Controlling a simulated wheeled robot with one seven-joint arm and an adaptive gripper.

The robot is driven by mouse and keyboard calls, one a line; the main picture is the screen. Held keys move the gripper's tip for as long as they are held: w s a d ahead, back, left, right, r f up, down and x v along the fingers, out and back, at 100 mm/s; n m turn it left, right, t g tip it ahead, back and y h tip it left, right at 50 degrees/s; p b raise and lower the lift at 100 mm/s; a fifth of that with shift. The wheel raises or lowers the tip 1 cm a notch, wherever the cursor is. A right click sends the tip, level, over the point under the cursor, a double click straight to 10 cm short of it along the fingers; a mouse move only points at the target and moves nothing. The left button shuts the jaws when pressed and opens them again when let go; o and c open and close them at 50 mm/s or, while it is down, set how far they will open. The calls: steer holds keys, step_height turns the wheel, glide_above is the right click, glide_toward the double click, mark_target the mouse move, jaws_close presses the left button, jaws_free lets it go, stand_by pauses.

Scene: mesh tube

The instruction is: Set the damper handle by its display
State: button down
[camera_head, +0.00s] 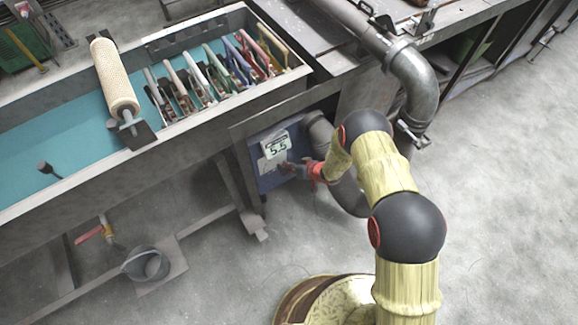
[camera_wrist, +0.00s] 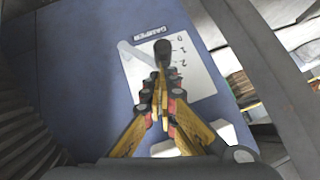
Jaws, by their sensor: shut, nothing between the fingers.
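The damper's blue panel (camera_head: 266,184) is on the side of the bench, and its display (camera_head: 278,148) reads 5.5. In the wrist view, a white scale plate (camera_wrist: 196,75) shows the marks 0, 1 and 2 under a DAMPER label (camera_wrist: 152,30). The damper handle has a dark knob (camera_wrist: 163,48) in front of the scale, and a pale bar (camera_wrist: 132,55) runs to its left. My gripper (camera_head: 288,166) is at the panel, just below the display. In the wrist view its fingers (camera_wrist: 160,84) are together and empty, right below the knob. I cannot tell whether they touch it.
A grey duct (camera_head: 322,130) comes out beside the panel, close to my arm. A metal pipe (camera_head: 412,80) runs down from the bench at right. A long trough (camera_head: 60,130) with a roller and several clamps is at upper left.

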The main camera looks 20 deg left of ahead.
steer(key=shift+s+a+f+b, duration=0.2)
steer(key=shift+f+b, duration=0.1)
steer(key=shift+f, duration=0.2)
steer(key=shift+r, duration=0.1)
steer(key=shift+w+d, duration=0.1)
steer(key=shift+d, duration=0.05)
